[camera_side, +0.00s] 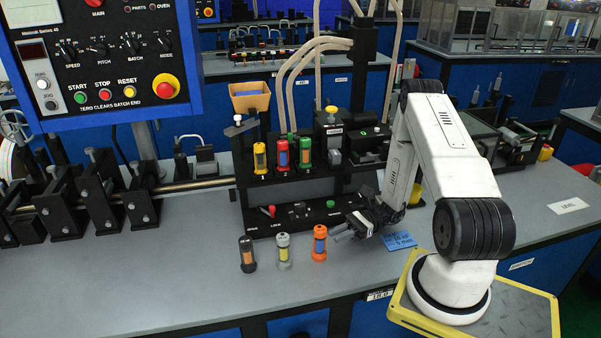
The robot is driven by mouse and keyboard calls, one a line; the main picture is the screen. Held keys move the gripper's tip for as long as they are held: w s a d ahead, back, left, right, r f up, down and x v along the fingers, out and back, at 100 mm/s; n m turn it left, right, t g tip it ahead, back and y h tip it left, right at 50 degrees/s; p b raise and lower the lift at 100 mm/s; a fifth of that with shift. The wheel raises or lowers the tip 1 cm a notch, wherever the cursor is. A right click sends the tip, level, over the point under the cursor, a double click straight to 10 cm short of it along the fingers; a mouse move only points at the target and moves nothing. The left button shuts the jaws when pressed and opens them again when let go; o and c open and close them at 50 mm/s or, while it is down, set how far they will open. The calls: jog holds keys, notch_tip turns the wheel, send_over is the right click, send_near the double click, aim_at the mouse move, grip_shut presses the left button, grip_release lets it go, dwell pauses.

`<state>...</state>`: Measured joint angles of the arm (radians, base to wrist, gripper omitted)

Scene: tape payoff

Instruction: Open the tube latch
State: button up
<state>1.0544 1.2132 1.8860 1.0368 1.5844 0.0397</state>
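A black stand (219,186) holds three tubes upright in a row: a yellow tube (260,158), a red tube (283,156) and a green tube (306,153). A grey lever (240,127) sticks out at the stand's upper left. The stand's base carries a red knob (272,211) and small levers; which part is the tube latch I cannot tell for sure. My gripper (337,232) is low in front of the stand's right end, pointing left. Its two fingers look apart and empty, and it touches no lever that I can see.
A black tube (247,254), a grey tube (283,251) and an orange tube (320,243) stand on the bench in front, the orange one close to my gripper. A blue card (398,241) lies to the right. The front left bench is clear.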

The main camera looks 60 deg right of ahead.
jog(key=shift+w, duration=0.1)
grip_shut()
jog(key=w+g, duration=0.1)
jog(key=g, duration=0.1)
jog(key=d+r+n+g+h, duration=0.1)
jog(key=g, duration=0.1)
jog(key=shift+w, duration=0.4)
jog(key=w+d+r+g+h, duration=0.1)
jog(key=w+d+r+n+g+h, duration=0.1)
jog(key=w+h, duration=0.1)
jog(key=w+d+r+g+h, duration=0.1)
jog(key=w, duration=0.1)
jog(key=shift+r+g+h, duration=0.3)
jog(key=shift+g, duration=0.1)
jog(key=w+d+r+h, duration=0.1)
jog(key=w+r+h, duration=0.1)
jog(key=r, duration=0.1)
jog(key=w+d+r+h, duration=0.1)
jog(key=w+r+h, duration=0.1)
jog(key=w+r, duration=0.1)
jog(key=w+d+r+h, duration=0.1)
jog(key=w+r+h, duration=0.1)
jog(key=w+r, duration=0.1)
jog(key=shift+w+d, duration=0.15)
jog(key=shift+d, duration=0.1)
jog(key=shift+f, duration=0.1)
